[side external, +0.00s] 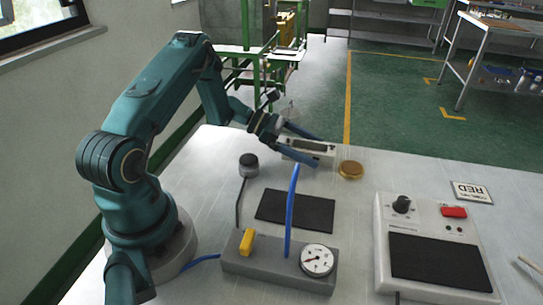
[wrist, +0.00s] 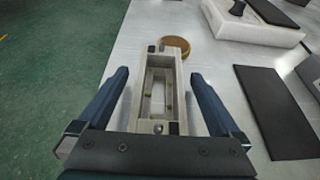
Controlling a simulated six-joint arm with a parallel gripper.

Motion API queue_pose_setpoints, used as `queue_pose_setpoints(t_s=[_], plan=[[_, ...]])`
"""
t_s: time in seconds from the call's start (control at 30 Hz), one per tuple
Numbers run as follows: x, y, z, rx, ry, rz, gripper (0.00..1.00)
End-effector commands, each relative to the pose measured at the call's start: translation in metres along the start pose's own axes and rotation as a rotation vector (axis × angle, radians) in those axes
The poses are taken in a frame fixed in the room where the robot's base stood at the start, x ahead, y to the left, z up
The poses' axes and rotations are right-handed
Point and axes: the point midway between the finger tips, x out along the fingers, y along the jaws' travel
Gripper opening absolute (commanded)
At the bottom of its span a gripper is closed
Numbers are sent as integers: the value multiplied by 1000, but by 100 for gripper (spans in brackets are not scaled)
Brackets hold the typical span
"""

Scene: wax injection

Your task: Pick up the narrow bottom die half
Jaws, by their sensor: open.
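The narrow bottom die half (wrist: 146,92) is a pale grey rectangular block with a long recessed cavity. In the wrist view it lies on the table between the two fingers of my gripper (wrist: 155,90), with a gap on each side. In the side view the die half (side external: 310,146) lies near the table's far edge. There my gripper (side external: 316,149) is open around it, one finger on the far side and one on the near side. The near finger hides part of the block. I cannot tell the exact height of the fingers above the table.
A round brass-coloured disc (side external: 350,170) lies close to the die half's end. A black mat (side external: 295,211), a black knob (side external: 249,165), and a grey base with a gauge (side external: 317,260) and upright blue tube (side external: 292,210) stand nearer. A white control box (side external: 433,245) is at right.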

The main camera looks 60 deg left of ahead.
Motion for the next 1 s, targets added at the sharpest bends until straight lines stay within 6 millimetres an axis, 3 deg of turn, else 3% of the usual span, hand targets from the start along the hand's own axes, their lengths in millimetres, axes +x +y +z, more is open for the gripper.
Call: queue_pose_setpoints(t_s=[0.07,0.33,0.77,1.0], plan=[[0,0,0,0,0,0,100],[0,0,0,0,0,0,1],[-2,1,5,2,-3,1,0],[-12,1,28,6,-3,2,0]])
